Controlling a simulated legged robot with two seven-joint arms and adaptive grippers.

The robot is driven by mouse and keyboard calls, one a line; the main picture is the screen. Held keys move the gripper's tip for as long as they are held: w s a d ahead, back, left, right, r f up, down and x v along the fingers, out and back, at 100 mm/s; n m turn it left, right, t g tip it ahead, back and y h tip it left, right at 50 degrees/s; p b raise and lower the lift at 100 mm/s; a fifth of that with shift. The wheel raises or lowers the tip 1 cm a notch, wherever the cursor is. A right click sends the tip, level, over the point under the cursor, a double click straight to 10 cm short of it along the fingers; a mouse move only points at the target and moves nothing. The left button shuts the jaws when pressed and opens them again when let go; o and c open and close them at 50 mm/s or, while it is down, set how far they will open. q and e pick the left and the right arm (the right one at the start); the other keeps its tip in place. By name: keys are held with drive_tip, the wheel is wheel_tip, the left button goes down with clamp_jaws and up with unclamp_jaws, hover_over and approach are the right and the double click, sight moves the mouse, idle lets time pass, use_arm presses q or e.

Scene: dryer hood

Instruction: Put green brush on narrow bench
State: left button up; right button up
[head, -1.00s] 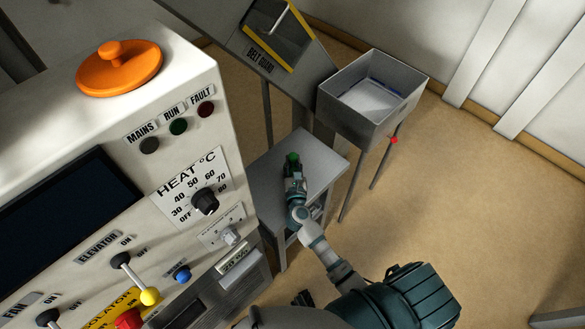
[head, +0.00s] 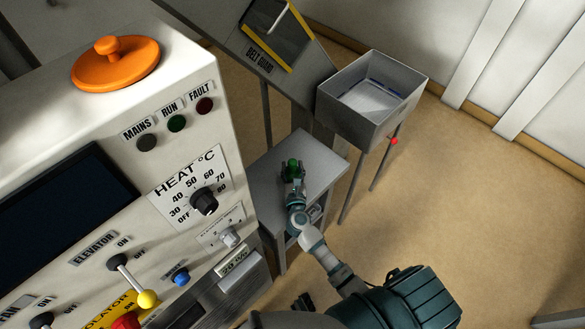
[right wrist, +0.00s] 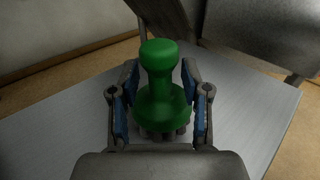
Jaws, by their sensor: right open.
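The green brush (head: 292,164) stands upright on the grey metal bench (head: 316,158), knob up. In the right wrist view the brush (right wrist: 161,95) shows its round knob and wide base, with bristles under it on the bench top (right wrist: 58,135). My right gripper (head: 293,172) is low over the bench with its fingers around the brush. In the right wrist view the open jaws (right wrist: 160,98) have one blue-padded finger on each side of the brush. The finger pads look close to its base; I cannot tell whether they touch.
The cream control panel (head: 190,90) with an orange lidded knob (head: 115,65) stands left of the bench. A grey open tray on legs (head: 410,95) stands behind it to the right. A belt guard (head: 275,35) is at the back. Floor is clear at right.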

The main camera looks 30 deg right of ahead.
sight(293, 170)
use_arm(q)
drive_tip(key=shift+r, duration=0.1)
use_arm(e)
drive_tip(key=shift+s+a, duration=0.15)
drive_tip(key=shift+s, duration=0.1)
drive_tip(key=v, duration=0.5)
drive_tip(key=shift+s, duration=0.25)
drive_tip(key=v, duration=0.6)
drive_tip(key=shift+w+a+r+b, duration=0.1)
drive_tip(key=shift+b, duration=0.2)
use_arm(q)
drive_tip(key=shift+w+r, duration=0.3)
drive_tip(key=shift+r, duration=0.15)
drive_tip(key=shift+w, duration=0.15)
